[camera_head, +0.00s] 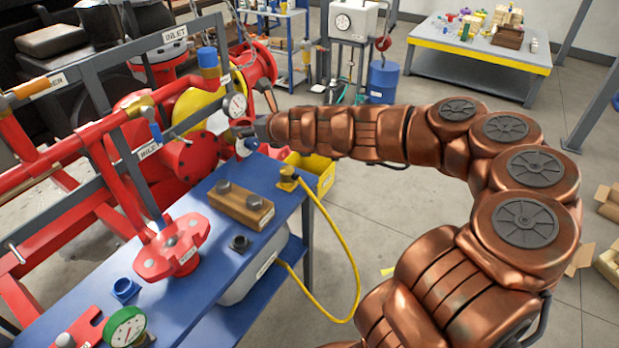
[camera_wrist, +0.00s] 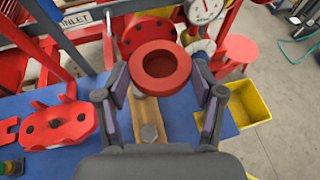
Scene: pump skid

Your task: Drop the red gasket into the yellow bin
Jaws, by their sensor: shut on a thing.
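The red gasket (camera_wrist: 182,82) is a thick ring, held between the two fingertips of my gripper (camera_wrist: 160,72) in the wrist view. The fingers touch it on its left and right sides, and it appears raised above the blue bench. The yellow bin (camera_wrist: 250,104) is open and lies to the right of the gasket in the wrist view, beyond the bench edge. In the head view the yellow bin (camera_head: 324,172) shows partly behind the bench, below my forearm. The gasket is not clear in the head view.
Red pipework with a dial gauge (camera_head: 236,106) stands close to my gripper. A yellow hose (camera_head: 338,230) loops off the bench. Floor at right is partly clear.

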